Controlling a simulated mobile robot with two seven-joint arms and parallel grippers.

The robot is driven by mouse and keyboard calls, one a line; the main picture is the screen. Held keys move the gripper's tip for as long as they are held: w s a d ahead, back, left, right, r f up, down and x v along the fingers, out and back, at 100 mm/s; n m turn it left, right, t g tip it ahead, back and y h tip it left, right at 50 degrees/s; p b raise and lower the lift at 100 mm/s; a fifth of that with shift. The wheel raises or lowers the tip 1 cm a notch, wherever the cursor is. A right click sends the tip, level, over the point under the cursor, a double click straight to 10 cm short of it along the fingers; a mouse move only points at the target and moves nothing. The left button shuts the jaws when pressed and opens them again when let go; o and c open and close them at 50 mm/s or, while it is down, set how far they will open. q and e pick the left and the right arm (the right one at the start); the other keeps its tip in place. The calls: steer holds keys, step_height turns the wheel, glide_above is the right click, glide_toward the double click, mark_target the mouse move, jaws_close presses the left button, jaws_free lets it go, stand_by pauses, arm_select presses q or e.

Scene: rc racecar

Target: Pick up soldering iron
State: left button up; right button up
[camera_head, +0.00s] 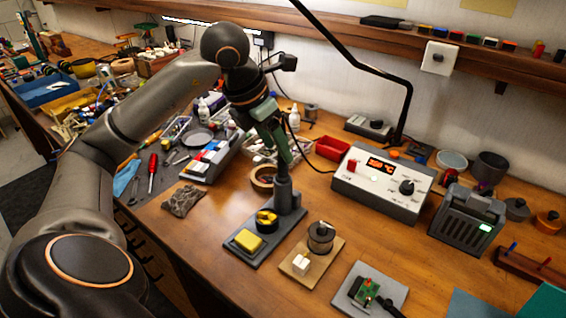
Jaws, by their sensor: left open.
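The soldering iron, with a green handle (284,149), stands tilted in a dark holder (282,190) on the workbench. The holder's base (250,252) also carries a yellow sponge (249,240) and a round cup with yellow in it. My left gripper (276,133) is open and points down at the upper part of the handle. The gripper and handle overlap in the picture, so I cannot tell whether they touch. The fingertips are hard to make out. My right gripper is not in view.
A soldering station (381,183) with a lit red display stands right of the holder. A dark cable runs near the iron. A wooden block with a spool (320,238) and a small board in a fixture (367,291) are in front. Bare bench lies between them.

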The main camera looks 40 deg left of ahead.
mark_target(283, 170)
arm_select(q)
steer(key=x, duration=0.4)
steer(key=shift+w+d+f, duration=0.1)
steer(key=shift+d+f, duration=0.05)
steer(key=shift+f, duration=0.25)
jaws_close()
